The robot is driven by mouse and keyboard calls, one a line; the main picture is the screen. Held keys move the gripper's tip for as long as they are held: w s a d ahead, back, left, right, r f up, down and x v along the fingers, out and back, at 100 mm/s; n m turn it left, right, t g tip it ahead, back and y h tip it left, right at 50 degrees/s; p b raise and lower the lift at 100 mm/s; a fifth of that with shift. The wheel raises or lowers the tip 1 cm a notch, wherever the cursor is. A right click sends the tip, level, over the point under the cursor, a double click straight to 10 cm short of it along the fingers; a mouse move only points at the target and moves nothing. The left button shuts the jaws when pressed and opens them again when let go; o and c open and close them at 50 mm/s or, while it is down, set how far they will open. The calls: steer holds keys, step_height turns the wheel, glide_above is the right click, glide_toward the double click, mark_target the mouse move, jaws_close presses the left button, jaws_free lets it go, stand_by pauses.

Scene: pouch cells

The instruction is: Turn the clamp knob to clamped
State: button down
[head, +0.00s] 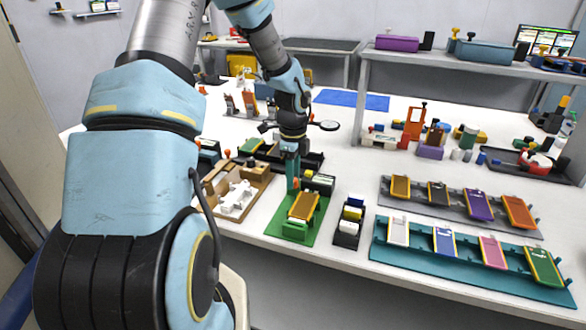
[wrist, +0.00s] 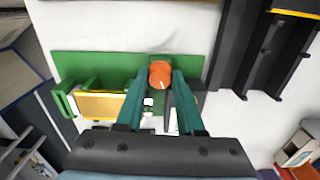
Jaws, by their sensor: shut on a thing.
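The clamp knob (wrist: 160,74) is a round orange knob with a small pale mark on its top, seen in the wrist view. It stands on a green fixture plate (wrist: 100,64), which also shows in the head view (head: 318,232). My gripper (wrist: 161,77) points down with its two teal fingers on either side of the knob, shut on it. In the head view my gripper (head: 293,178) is at the back of the green fixture and mostly hides the knob. A yellow-edged pouch cell (head: 304,206) lies in the fixture, in front of my gripper. I cannot read the knob's setting.
A brown tray (head: 213,187) with white parts is left of the fixture. A black holder (head: 346,236) with small blocks is to its right. Racks of coloured pouch cells, one grey and one teal (head: 378,254), stand farther right. A black slotted part (wrist: 262,50) is close by in the wrist view.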

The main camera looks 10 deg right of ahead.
steer(key=shift+d+r+m+p, duration=0.1)
steer(key=shift+m+p, duration=0.7)
steer(key=shift+m, duration=0.4)
steer(key=c, duration=0.8)
jaws_free()
step_height(320, 180, up, 11)
steer(key=b, duration=0.1)
